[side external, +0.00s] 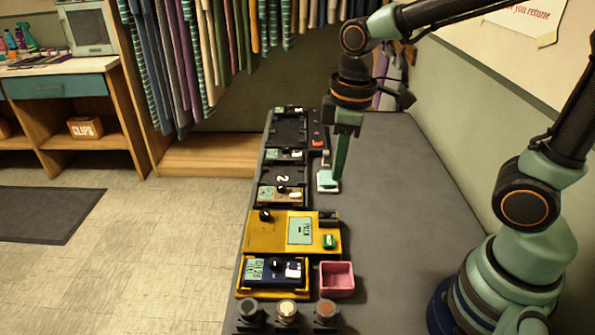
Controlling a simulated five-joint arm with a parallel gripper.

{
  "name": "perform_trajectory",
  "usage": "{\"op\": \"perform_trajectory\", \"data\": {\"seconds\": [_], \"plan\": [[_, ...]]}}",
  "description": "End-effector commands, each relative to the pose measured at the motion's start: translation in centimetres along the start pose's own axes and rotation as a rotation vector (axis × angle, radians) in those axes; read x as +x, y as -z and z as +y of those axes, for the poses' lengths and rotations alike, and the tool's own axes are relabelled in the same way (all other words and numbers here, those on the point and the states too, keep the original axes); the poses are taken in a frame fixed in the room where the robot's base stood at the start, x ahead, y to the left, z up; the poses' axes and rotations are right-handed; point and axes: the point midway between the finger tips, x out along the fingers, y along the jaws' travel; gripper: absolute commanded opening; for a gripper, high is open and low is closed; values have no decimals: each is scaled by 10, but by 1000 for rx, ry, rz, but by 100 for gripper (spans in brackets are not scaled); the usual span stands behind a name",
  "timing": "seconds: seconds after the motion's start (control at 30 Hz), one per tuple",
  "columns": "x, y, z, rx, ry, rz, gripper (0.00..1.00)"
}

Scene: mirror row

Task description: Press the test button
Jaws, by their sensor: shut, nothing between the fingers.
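My gripper (337,178) is shut and empty, pointing down over the far half of the grey bench. Its tips are at or just above a small white and pale green block (325,182); I cannot tell whether they touch it. A yellow tester (270,232) lies nearer the camera, with a black knob, a pale display and a green button (329,241) at its right end. The gripper is beyond this button and apart from it. I cannot read which button is marked test. A red button (317,143) shows on a dark unit farther back.
A dark blue meter (270,270) sits in a yellow holder beside a pink open box (337,279). Several small round-topped pieces (287,312) line the near edge. More meters and black trays (284,176) run along the left. The bench's right side (400,190) is clear.

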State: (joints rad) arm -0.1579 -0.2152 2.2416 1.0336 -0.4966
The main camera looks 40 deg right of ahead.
Motion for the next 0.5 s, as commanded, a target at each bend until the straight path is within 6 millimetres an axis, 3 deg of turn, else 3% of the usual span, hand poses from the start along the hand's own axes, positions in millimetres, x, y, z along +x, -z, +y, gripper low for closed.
{"op": "perform_trajectory", "data": {"seconds": [0.2, 0.5], "plan": [[13, 6, -7, -117, 39, -63, 0], [14, 7, -8, -133, 44, -70, 0]]}}
